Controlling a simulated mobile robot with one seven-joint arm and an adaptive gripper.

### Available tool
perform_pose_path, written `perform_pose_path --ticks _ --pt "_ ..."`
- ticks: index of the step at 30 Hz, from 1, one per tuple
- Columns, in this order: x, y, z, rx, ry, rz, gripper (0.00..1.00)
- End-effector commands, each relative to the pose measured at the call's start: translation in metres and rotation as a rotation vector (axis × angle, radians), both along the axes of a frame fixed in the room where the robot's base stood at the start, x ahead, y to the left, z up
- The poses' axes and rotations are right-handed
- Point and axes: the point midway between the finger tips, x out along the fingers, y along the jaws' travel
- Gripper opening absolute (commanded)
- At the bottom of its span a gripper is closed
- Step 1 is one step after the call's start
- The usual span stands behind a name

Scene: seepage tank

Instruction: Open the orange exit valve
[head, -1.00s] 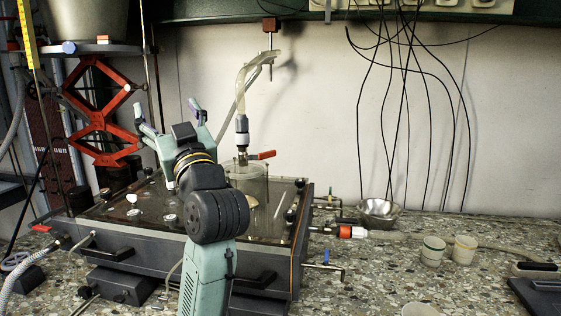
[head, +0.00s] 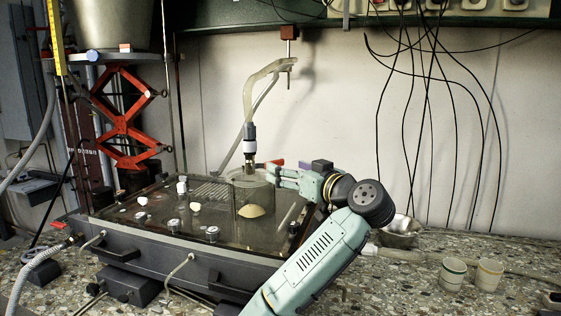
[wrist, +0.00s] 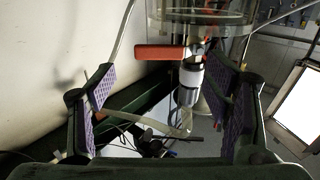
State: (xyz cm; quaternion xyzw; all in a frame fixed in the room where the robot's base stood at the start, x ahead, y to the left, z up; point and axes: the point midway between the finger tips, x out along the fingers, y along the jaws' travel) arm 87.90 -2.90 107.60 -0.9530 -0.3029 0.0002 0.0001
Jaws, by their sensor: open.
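The orange-red valve handle (wrist: 165,52) shows in the wrist view as a horizontal lever, joined to a valve body and a grey-white hose coupling (wrist: 190,77). In the head view only a small part of the handle (head: 277,162) shows, just behind my fingers. My gripper (head: 269,174) is open and empty beside the valve, at its right. In the wrist view my open gripper (wrist: 160,95) has its purple finger pads on either side of the picture, with the coupling seen between them. I cannot tell whether a finger touches the handle.
The tank (head: 160,250) has a glass lid with several knobs and a clear cylinder (head: 254,200) below the valve. A clear hose (head: 250,95) rises from the coupling. White cups (head: 488,274) and a metal bowl (head: 402,230) stand at the right. Black cables hang on the wall.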

Motion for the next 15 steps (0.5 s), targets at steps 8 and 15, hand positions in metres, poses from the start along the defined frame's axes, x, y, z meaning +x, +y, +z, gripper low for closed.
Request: perform_pose_path --ticks 8,15 --pt "0.030 0.022 0.001 0.000 0.001 0.001 0.71" --pt "0.035 0.024 0.000 0.000 0.000 -0.002 0.71"
